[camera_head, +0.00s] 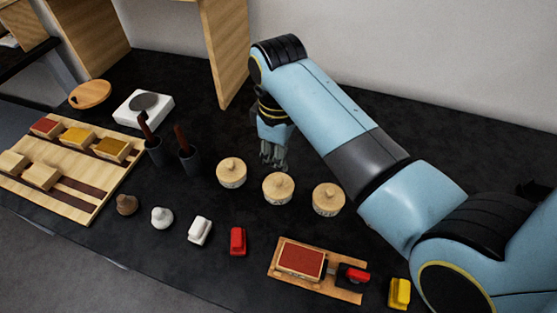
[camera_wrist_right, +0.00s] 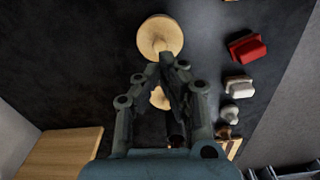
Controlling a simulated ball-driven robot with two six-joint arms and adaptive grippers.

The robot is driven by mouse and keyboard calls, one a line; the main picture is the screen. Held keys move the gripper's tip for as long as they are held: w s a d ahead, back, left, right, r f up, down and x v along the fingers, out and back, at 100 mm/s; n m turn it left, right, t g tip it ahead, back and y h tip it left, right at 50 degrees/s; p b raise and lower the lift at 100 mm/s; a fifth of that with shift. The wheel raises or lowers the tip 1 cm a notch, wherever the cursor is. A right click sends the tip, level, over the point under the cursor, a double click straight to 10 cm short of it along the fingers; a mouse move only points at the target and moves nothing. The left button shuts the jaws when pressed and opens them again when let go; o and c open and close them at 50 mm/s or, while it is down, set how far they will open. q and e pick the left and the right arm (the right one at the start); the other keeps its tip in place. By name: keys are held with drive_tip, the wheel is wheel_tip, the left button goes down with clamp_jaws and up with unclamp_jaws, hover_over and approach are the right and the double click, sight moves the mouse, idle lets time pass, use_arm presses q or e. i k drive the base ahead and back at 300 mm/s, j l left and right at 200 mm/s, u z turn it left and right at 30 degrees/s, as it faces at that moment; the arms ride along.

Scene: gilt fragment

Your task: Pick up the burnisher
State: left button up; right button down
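Two dark cups hold upright brown-handled tools: a left tool (camera_head: 145,125) and a right tool (camera_head: 182,138). One may be the burnisher; I cannot tell which. My right gripper (camera_head: 273,162) hangs to the right of both, apart from them, just behind the round wooden-lidded jars. In the wrist view its fingers (camera_wrist_right: 165,66) converge at the tips, and I see nothing held between them. A dark cup shape (camera_wrist_right: 176,142) shows partly behind the fingers there. My left gripper is not in view.
Several round jars stand near the gripper, including a middle jar (camera_head: 278,188). A white block (camera_head: 143,108) and a wooden rack (camera_head: 82,202) are at left. A red-topped board (camera_head: 302,260) lies in front. A wooden panel (camera_head: 225,50) stands behind.

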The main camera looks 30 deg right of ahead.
sight(144, 124)
drive_tip(key=k+j, duration=0.65)
drive_tip(key=k, duration=0.25)
